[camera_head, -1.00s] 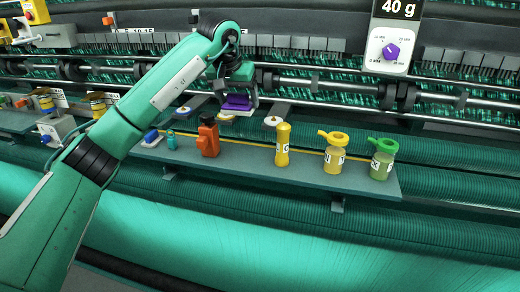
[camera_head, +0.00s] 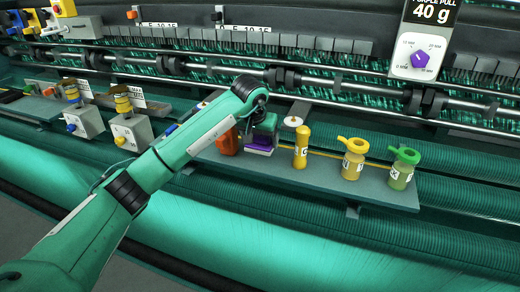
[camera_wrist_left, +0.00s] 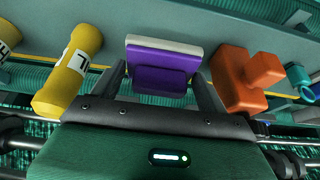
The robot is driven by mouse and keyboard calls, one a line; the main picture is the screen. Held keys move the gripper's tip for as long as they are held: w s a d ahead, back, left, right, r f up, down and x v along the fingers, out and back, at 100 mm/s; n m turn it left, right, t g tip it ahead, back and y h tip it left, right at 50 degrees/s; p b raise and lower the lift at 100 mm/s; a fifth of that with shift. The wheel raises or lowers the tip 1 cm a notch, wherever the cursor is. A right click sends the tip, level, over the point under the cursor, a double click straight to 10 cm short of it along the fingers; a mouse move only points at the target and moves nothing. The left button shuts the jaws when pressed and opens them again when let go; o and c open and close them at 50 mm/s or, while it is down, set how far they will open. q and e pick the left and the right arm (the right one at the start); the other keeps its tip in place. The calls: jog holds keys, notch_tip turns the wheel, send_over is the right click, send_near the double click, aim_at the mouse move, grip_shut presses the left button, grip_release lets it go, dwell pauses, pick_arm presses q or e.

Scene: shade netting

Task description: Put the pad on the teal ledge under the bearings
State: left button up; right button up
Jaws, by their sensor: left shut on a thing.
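The pad (camera_head: 258,149), a flat purple block with a pale layer, is held in my left gripper (camera_head: 263,138). In the left wrist view the pad (camera_wrist_left: 160,70) sits between the two dark fingers, which are shut on it. The gripper is low over the teal ledge (camera_head: 330,183), between an orange fitting (camera_head: 229,143) and a yellow cylinder (camera_head: 301,147). I cannot tell whether the pad touches the ledge. The dark bearings (camera_head: 283,76) sit on the rail behind and above. My right gripper is not in view.
A yellow-lidded jar (camera_head: 353,159) and a green-lidded jar (camera_head: 403,169) stand farther right on the ledge. The orange fitting and yellow cylinder are close on either side of the pad. A white box with a purple knob (camera_head: 420,57) hangs at the upper right.

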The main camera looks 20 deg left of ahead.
aim_at(259, 148)
pick_arm(q)
jog(key=shift+f, duration=0.85)
jog(key=shift+f+p, duration=0.3)
jog(key=shift+f, duration=0.15)
notch_tip(259, 148, down, 3)
jog(key=shift+r+p, duration=0.1)
jog(key=shift+p, duration=0.5)
jog(key=shift+f, duration=0.3)
jog(key=o, duration=0.9)
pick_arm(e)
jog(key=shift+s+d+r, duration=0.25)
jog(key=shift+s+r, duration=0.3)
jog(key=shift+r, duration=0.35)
pick_arm(q)
jog(key=shift+r, duration=0.1)
